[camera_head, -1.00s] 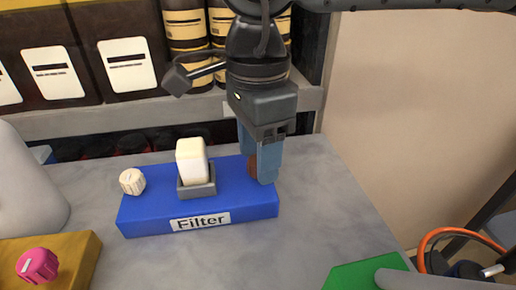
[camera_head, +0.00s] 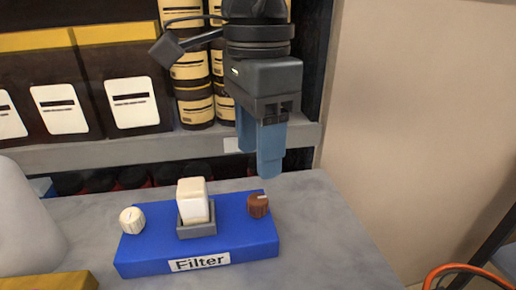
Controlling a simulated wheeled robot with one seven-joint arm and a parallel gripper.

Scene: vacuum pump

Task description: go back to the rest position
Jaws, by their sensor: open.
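My gripper (camera_head: 262,165) points down with its blue fingers apart and empty. It hangs above and behind the right end of the blue Filter block (camera_head: 140,256), clear of it. A brown knob (camera_head: 258,206) with a pale mark sits on the block's right end, below the fingertips. A white filter piece (camera_head: 193,201) stands upright in a grey socket (camera_head: 197,231) at the block's middle. A cream knob (camera_head: 132,220) is on its left end.
A shelf (camera_head: 120,154) with dark boxes (camera_head: 40,70) and labelled canisters (camera_head: 197,112) stands behind the grey table (camera_head: 320,235). A pale rounded object (camera_head: 22,215) and a yellow block (camera_head: 50,283) are at left. An orange cable (camera_head: 455,269) is at lower right.

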